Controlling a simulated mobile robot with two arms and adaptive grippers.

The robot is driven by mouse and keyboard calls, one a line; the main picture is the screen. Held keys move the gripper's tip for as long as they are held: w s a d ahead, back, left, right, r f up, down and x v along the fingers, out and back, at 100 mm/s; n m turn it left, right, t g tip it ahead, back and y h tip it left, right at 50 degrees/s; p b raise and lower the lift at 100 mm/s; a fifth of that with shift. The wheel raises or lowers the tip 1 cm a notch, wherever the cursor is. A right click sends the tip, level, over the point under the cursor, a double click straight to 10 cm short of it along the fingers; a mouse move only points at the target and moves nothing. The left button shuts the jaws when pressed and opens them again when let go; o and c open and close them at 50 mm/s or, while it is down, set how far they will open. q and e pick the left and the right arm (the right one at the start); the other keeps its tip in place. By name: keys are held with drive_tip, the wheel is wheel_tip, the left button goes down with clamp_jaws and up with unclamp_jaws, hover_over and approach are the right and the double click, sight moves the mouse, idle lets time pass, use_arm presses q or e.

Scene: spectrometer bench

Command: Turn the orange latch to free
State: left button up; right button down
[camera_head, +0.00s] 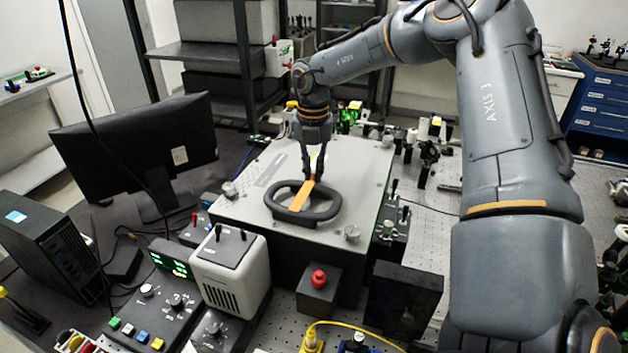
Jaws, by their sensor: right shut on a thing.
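The orange latch (299,199) is a flat bar lying across the black oval handle (322,213) on top of a grey box (246,206). My right gripper (313,177) points down from above and is shut on the far end of the latch. The fingers partly hide that end. The near end of the latch reaches over the open middle of the handle. My left gripper is not in view.
A black monitor (130,145) and a dark computer case (50,255) stand at the left. A beige box (230,268), a red button box (318,290) and a black block (402,300) stand in front. Optical mounts (428,160) crowd the right.

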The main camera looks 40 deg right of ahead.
drive_tip(key=n+b, duration=0.2)
drive_tip(key=b, duration=0.1)
drive_tip(key=shift+w+a+f+n, duration=0.15)
drive_tip(key=shift+f+n, duration=0.1)
drive_tip(key=shift+n, duration=0.15)
drive_tip(key=n+b, duration=0.2)
drive_tip(key=shift+w+a+r+n, duration=0.1)
drive_tip(key=shift+a+n, duration=0.05)
drive_tip(key=shift+n, duration=0.25)
drive_tip(key=shift+a+r+n+b, duration=0.1)
drive_tip(key=shift+n+b, duration=0.45)
drive_tip(key=shift+n, duration=0.65)
use_arm(q)
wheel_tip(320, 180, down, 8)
drive_tip(key=shift+b, duration=0.35)
use_arm(e)
drive_tip(key=shift+a+r+n, duration=0.1)
drive_tip(key=shift+a+n, duration=0.05)
drive_tip(key=shift+n, duration=1.25)
drive_tip(key=c, duration=1.4)
unclamp_jaws()
drive_tip(key=shift+r, duration=0.1)
